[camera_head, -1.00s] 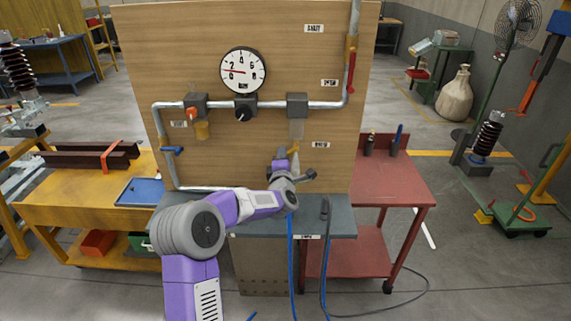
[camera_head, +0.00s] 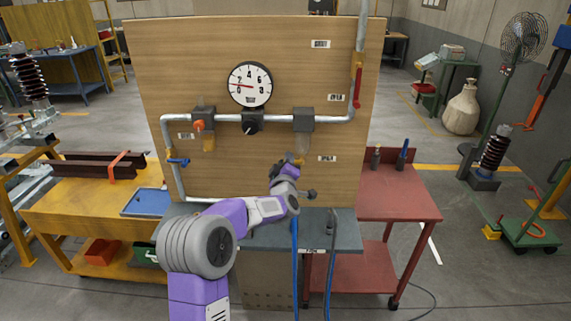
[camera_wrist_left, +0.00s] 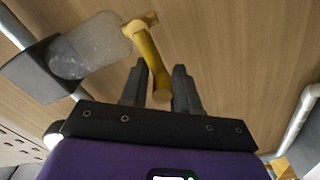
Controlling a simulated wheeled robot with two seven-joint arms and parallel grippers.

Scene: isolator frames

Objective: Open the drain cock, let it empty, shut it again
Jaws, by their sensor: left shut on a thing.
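The drain cock (camera_head: 298,160) is a small yellow fitting on the board under the right-hand dark pipe unit (camera_head: 303,119). In the left wrist view, the yellow cock's lever (camera_wrist_left: 152,58) points down between my two dark fingers, below a cloudy, translucent bowl (camera_wrist_left: 92,46). My left gripper (camera_wrist_left: 160,80) is shut on this lever; in the head view the gripper (camera_head: 293,164) is small and partly hidden by its own wrist. I cannot tell whether liquid is in the bowl or flowing out. My right gripper is not in view.
The upright wooden board (camera_head: 215,60) carries a round gauge (camera_head: 249,84), an orange knob (camera_head: 199,125), a blue valve handle (camera_head: 178,161) and a red lever (camera_head: 357,86). Hoses hang over the grey bench (camera_head: 263,238). A red cart (camera_head: 415,205) stands right.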

